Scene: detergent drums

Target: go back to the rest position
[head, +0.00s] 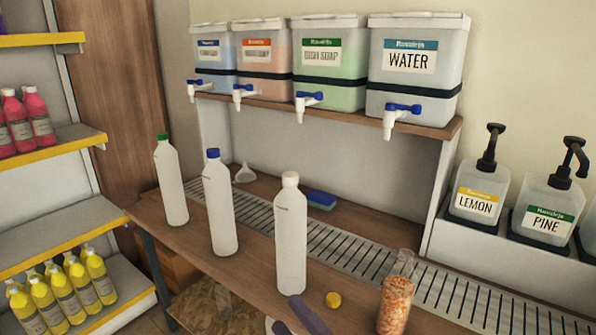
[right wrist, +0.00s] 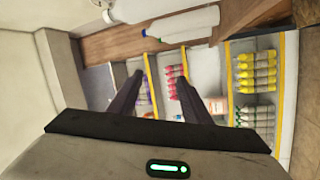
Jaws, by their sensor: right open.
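My right gripper (head: 296,318) shows only in part at the bottom edge of the head view, low in front of the white-capped bottle (head: 291,235). In the right wrist view its two dark fingers (right wrist: 160,82) stand apart with nothing held between them. My left gripper is in neither view. Three white bottles stand upright on the wooden counter (head: 255,268): one with a green cap (head: 170,180), one with a blue cap (head: 219,203) and the white-capped one.
A clear container of orange granules (head: 396,295) and a loose yellow cap (head: 333,299) are near the counter's front. Four-tap tanks (head: 415,70) sit on a shelf behind. Pump bottles (head: 478,190) stand right. Stocked yellow-edged shelves (head: 60,150) are left.

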